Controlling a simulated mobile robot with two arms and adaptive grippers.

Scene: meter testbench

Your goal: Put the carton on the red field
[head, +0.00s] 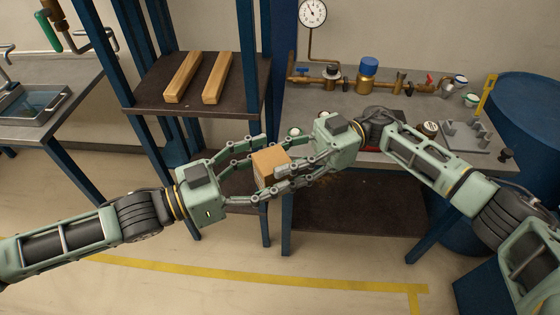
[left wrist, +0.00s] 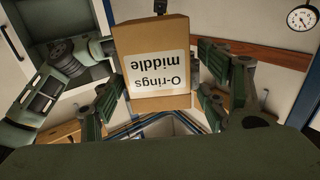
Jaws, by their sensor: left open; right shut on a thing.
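The carton (head: 268,167) is a small brown box held in the air in front of the bench, between my two grippers. In the left wrist view the carton (left wrist: 157,60) shows a white label reading "O-rings middle", upside down. My right gripper (head: 284,170) is shut on the carton from the right. My left gripper (head: 262,168) is open, with its fingers apart on either side of the carton; I cannot tell whether they touch it. A bit of red surface (head: 398,146) shows on the bench behind my right arm, which hides most of that area.
A bench (head: 330,105) carries brass piping with a blue-capped meter (head: 368,68), a gauge (head: 312,13) above and a grey fixture (head: 465,136). A blue-posted shelf (head: 150,92) holds two wooden bars. A blue drum (head: 530,110) stands at right. The floor in front is clear.

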